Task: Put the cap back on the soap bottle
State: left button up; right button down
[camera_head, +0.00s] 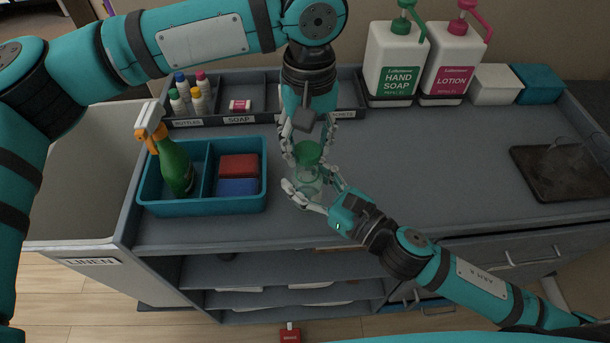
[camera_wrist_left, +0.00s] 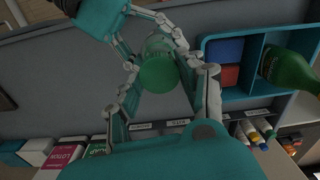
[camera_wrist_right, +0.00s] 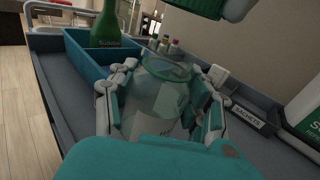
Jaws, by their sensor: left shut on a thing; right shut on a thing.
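The green cap (camera_head: 308,153) is held between the fingers of my left gripper (camera_head: 307,145), which points down from above. The cap also shows in the left wrist view (camera_wrist_left: 159,75), with the bottle behind it. The clear soap bottle (camera_head: 307,184) stands upright below the cap, held by my right gripper (camera_head: 313,190) from the front right. In the right wrist view the bottle (camera_wrist_right: 158,98) has an open, green-tinted rim between the fingers. A green piece, apparently the cap (camera_wrist_right: 198,6), is cut off at the top edge, above and right of the rim, with a gap between them.
A teal caddy (camera_head: 205,208) with a green spray bottle (camera_head: 175,165) and sponges stands left. Behind is a dark organizer tray (camera_head: 215,118) with small bottles and soap. Large hand soap (camera_head: 395,60) and lotion (camera_head: 453,62) dispensers stand at the back right. The right counter is mostly clear.

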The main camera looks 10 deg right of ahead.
aim_at(307, 186)
pick_arm(q)
jog(key=shift+f, duration=0.45)
dwell(0.5)
jog(key=shift+f, duration=0.85)
jog(key=shift+f, duration=0.6)
